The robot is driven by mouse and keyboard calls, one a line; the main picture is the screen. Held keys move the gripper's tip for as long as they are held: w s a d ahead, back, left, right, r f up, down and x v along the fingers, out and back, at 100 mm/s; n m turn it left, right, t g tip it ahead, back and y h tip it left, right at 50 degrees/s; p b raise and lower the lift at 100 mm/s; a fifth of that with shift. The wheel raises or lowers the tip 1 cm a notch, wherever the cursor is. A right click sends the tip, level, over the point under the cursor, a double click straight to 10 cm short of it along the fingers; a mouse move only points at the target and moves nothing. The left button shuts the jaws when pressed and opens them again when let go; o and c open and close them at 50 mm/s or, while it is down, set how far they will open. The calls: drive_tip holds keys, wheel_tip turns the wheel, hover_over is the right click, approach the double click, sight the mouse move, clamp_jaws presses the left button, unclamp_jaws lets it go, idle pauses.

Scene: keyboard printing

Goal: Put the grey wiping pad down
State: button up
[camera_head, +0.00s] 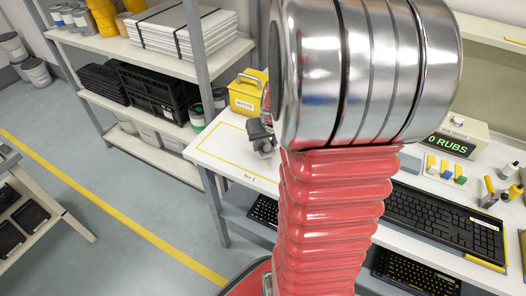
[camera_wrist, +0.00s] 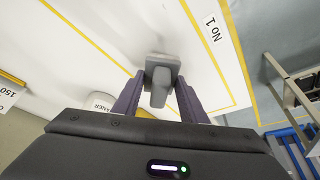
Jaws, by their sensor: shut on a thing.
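The grey wiping pad (camera_wrist: 163,62) is between the two dark purple fingers of my gripper (camera_wrist: 160,88) in the wrist view. It has a flat block and a stubby grip, which the fingers close around. The white bench top lies behind it, with a yellow-lined area marked "No 1". I cannot tell whether the pad touches the bench. In the head view my gripper (camera_head: 262,137) is a small dark shape over the left part of the bench (camera_head: 215,145); my red and chrome arm hides much of the bench and the pad is not clear there.
A yellow waste box (camera_head: 247,95) stands behind my gripper. A black keyboard (camera_head: 440,222) lies on the bench at the right, with a tester box (camera_head: 455,135) reading "0 RUBS" behind it.

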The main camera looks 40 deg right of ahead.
sight(265, 150)
drive_tip(key=shift+f, duration=1.6)
drive_tip(key=shift+f, duration=0.15)
drive_tip(key=o, duration=1.4)
drive_tip(key=v, duration=1.2)
drive_tip(key=shift+w, duration=0.1)
